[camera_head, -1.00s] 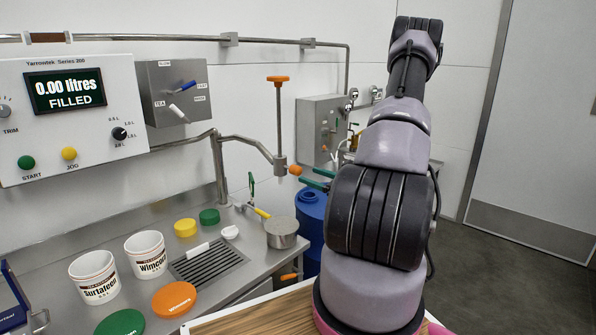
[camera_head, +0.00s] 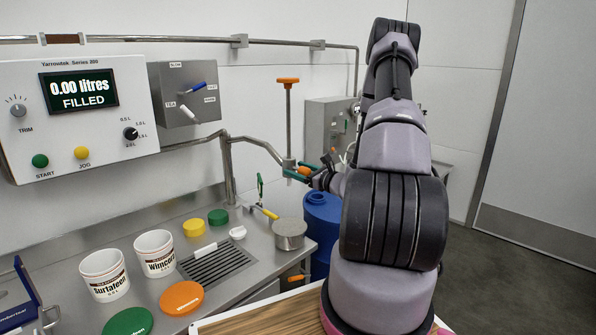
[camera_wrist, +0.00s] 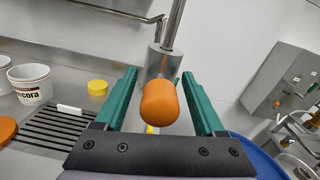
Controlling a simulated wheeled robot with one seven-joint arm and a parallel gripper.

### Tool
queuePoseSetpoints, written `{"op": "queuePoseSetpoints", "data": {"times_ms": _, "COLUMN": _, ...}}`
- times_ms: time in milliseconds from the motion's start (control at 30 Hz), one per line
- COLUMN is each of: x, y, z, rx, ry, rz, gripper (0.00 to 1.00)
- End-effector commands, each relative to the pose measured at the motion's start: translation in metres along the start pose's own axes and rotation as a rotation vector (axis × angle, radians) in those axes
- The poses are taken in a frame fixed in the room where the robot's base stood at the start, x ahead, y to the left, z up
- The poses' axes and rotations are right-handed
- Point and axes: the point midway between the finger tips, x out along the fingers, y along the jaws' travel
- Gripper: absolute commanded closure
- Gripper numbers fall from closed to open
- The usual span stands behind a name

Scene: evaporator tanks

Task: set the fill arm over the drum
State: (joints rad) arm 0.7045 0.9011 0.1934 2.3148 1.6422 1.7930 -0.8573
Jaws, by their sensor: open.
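The fill arm (camera_head: 262,147) is a bent steel pipe reaching right from a post on the bench to a vertical spout block with an orange-topped rod. An orange knob (camera_wrist: 160,103) sticks out from the block (camera_wrist: 160,62) toward me. My gripper (camera_wrist: 166,98) is open, with its green fingers on either side of the knob; I cannot tell if they touch it. In the head view my gripper (camera_head: 304,172) is at the knob, partly hidden by my arm. The blue drum (camera_head: 321,220) stands beside the bench, right of and below the spout; its blue edge also shows in the wrist view (camera_wrist: 255,150).
The bench holds white tubs (camera_head: 154,252), coloured lids (camera_head: 182,298), a steel pot (camera_head: 290,234) and a drain grate (camera_head: 216,262). A control panel (camera_head: 80,115) reads 0.00 litres FILLED. A grey wall box (camera_head: 327,128) stands behind.

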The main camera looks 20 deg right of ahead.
Motion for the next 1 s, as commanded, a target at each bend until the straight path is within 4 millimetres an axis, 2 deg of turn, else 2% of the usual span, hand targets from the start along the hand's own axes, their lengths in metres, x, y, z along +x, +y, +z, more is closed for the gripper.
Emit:
{"op": "queuePoseSetpoints", "data": {"times_ms": 33, "x": -0.0001, "y": 0.0000, "z": 0.0000, "rx": 0.000, "ry": 0.000, "rz": 0.000, "gripper": 0.29}}
{"op": "queuePoseSetpoints", "data": {"times_ms": 67, "x": -0.0001, "y": 0.0000, "z": 0.0001, "rx": 0.000, "ry": 0.000, "rz": 0.000, "gripper": 0.36}}
{"op": "queuePoseSetpoints", "data": {"times_ms": 200, "x": -0.0001, "y": 0.0000, "z": 0.0001, "rx": 0.000, "ry": 0.000, "rz": 0.000, "gripper": 0.90}}
{"op": "queuePoseSetpoints", "data": {"times_ms": 233, "x": -0.0001, "y": 0.0001, "z": 0.0002, "rx": 0.000, "ry": -0.001, "rz": 0.001, "gripper": 1.00}}
{"op": "queuePoseSetpoints", "data": {"times_ms": 1000, "x": 0.0022, "y": 0.0024, "z": 0.0019, "rx": -0.003, "ry": -0.005, "rz": 0.008, "gripper": 1.00}}
